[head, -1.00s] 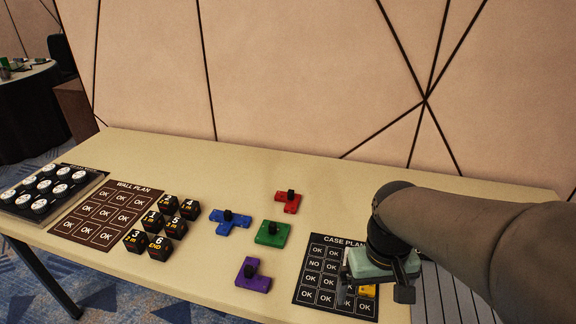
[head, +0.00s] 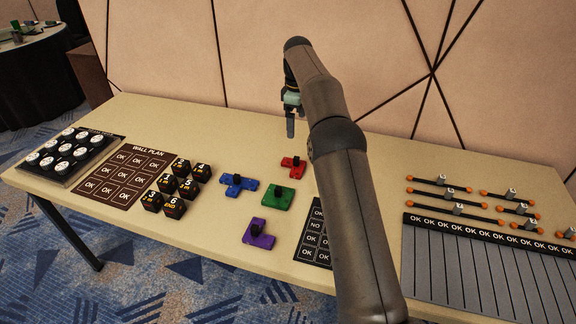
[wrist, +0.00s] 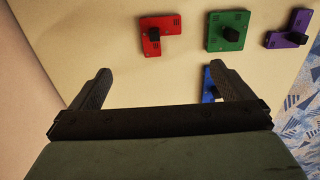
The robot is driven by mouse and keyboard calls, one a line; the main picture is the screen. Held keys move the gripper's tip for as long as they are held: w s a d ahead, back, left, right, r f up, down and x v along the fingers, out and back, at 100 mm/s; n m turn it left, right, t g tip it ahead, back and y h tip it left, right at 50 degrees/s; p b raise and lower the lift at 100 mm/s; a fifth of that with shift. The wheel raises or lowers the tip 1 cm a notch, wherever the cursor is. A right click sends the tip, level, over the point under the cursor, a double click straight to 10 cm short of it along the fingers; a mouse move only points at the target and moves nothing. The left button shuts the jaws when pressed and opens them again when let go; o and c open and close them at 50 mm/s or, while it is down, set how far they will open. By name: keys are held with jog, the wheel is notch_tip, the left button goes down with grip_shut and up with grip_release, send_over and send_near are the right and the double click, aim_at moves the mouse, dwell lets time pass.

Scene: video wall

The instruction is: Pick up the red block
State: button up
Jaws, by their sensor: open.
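The red block (head: 292,167) is a small L-shaped piece with a black knob, lying on the table behind the green block. It also shows in the wrist view (wrist: 154,44), flat on the table beyond the fingertips. My gripper (head: 290,127) hangs above the table on the far side of the red block, near the wall. In the wrist view my gripper (wrist: 161,72) has its two fingers spread wide with nothing between them. The red block is apart from both fingers.
Near the red block lie a green block (head: 278,201), a blue block (head: 231,184) and a purple block (head: 259,239), each with a black knob. Black numbered cubes (head: 167,184) stand to the left. A grooved grey board (head: 480,275) and orange-ended rods (head: 440,205) are at right. The wall (head: 180,50) rises behind.

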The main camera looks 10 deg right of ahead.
jog(key=b, duration=0.2)
send_over(295, 167)
jog(key=f, duration=1.1)
jog(key=shift+w+d+f, duration=0.15)
jog(key=shift+w+f, duration=0.05)
jog(key=shift+f, duration=0.15)
notch_tip(295, 167, down, 6)
jog(key=shift+s+r, duration=0.15)
jog(key=shift+r, duration=0.05)
jog(key=c, duration=1.2)
